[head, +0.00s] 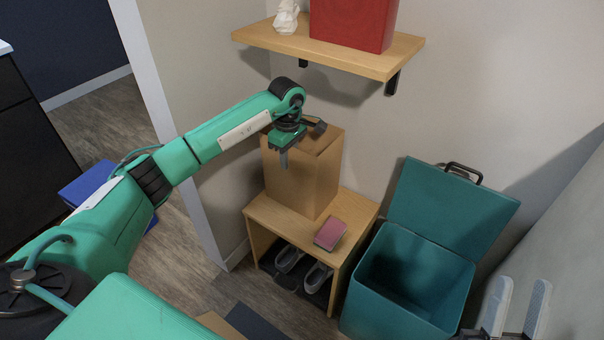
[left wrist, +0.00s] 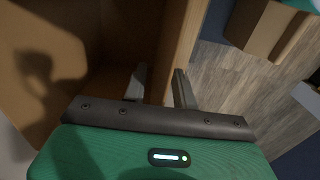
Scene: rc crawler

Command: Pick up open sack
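The open sack (head: 300,180) is a tall brown paper bag standing upright on a small wooden bench. My left gripper (head: 284,158) points down at the sack's upper near-left edge. In the left wrist view, its two fingers (left wrist: 160,86) are spread apart, with a strip of the sack's side (left wrist: 172,45) between them. The left finger shows against the sack's shaded interior; whether either finger touches the paper I cannot tell. My right gripper (head: 517,305) is at the lower right of the head view, its two pale fingers apart and empty, away from the sack.
The wooden bench (head: 262,218) holds a pink-topped block (head: 330,234) beside the sack, with grey shoes (head: 317,277) below. A teal bin (head: 405,300) with its lid raised stands right. A wall shelf (head: 340,57) above carries a red box (head: 352,20) and white figurine (head: 286,17).

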